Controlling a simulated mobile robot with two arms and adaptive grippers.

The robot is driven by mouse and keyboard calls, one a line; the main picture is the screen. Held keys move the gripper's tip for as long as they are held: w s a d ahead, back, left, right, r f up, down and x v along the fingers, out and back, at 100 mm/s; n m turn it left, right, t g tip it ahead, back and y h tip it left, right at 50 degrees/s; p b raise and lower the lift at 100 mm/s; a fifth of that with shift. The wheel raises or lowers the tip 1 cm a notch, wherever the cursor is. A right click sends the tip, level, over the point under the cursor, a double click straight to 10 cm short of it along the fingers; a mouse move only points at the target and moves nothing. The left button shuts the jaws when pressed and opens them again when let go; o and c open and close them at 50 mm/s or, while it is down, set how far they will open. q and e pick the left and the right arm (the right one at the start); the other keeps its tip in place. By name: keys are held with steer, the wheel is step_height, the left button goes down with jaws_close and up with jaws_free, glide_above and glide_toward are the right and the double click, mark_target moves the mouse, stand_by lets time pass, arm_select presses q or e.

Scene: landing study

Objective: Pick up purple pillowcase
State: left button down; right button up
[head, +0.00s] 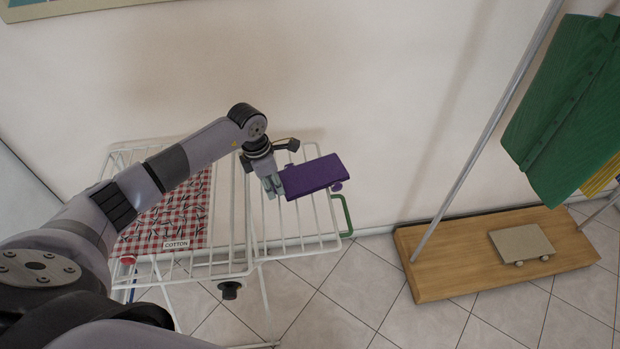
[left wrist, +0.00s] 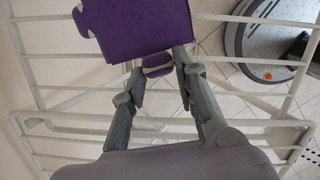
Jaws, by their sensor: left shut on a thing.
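The purple pillowcase (head: 313,177) is a folded, flat purple slab above the right part of the white drying rack (head: 300,240). My left gripper (head: 273,187) is at its left end. In the left wrist view the pillowcase (left wrist: 135,28) fills the top middle, and my left gripper (left wrist: 158,66) is shut on a small purple part at its near edge. I cannot tell whether the pillowcase touches the rack bars. My right gripper is not in view.
A red checked cloth (head: 170,215) labelled COTTON lies on the rack's left part. A wooden base (head: 440,270) with a metal pole and hanging green shirt (head: 570,110) stands right. The wall is close behind; tiled floor shows between.

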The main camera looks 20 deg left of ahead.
arm_select(q)
step_height(320, 180, up, 2)
steer(key=shift+r+p, duration=0.1)
steer(key=shift+p, duration=0.5)
steer(key=shift+r+p, duration=1)
steer(key=shift+r, duration=0.75)
steer(key=shift+w+r, duration=0.1)
steer(key=shift+r, duration=0.05)
